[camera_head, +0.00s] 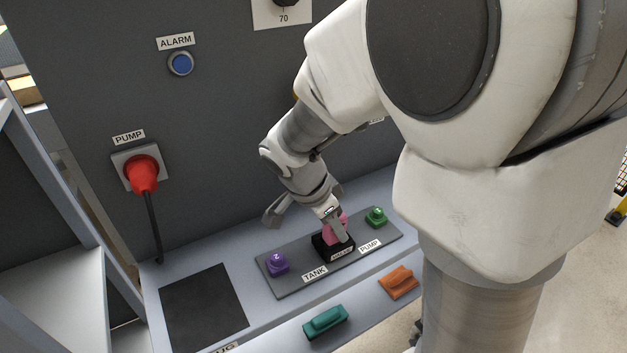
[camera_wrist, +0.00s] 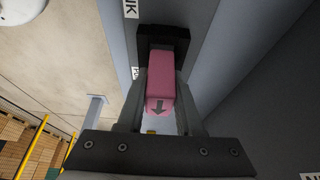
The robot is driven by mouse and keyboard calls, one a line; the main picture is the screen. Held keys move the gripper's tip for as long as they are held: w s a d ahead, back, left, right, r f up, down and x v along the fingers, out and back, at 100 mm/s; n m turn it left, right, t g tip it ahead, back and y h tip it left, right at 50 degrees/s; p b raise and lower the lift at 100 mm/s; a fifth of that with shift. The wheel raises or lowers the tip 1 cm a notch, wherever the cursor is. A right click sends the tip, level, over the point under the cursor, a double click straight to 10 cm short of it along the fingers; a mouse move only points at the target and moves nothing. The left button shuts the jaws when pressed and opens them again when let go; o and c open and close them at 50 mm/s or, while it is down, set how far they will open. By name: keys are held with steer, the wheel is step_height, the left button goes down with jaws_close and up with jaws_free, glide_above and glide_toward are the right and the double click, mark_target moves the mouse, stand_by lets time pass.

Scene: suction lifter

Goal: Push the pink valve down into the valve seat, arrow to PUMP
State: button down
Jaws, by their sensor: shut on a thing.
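The pink valve (camera_head: 329,236) is at the black valve seat (camera_head: 322,248), between the TANK label (camera_head: 315,274) and the PUMP label (camera_head: 370,246). My gripper (camera_head: 339,228) reaches down from above and is shut on the valve. In the wrist view the fingers (camera_wrist: 160,88) lie on both sides of the pink valve (camera_wrist: 160,80). Its dark arrow points to the bottom of that picture, away from a label ending in "NK" at the top. The black seat (camera_wrist: 163,32) shows past the valve. The fingers hide how deep the valve sits.
A purple valve (camera_head: 277,262) and a green valve (camera_head: 376,216) stand on the same grey plate. A teal handle-like piece (camera_head: 325,321) and an orange one (camera_head: 398,282) lie in front. A red plug (camera_head: 143,174) is on the back panel. A dark mat (camera_head: 203,308) lies bare at left.

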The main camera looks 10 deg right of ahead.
steer(key=shift+f+b, duration=0.5)
steer(key=shift+f, duration=0.05)
steer(key=shift+c, duration=2.4)
jaws_free()
steer(key=shift+r, duration=0.1)
steer(key=p+v, duration=0.4)
steer(key=v, duration=1.3)
steer(key=shift+r+p, duration=0.2)
steer(key=shift+p, duration=0.1)
steer(key=shift+s, duration=0.1)
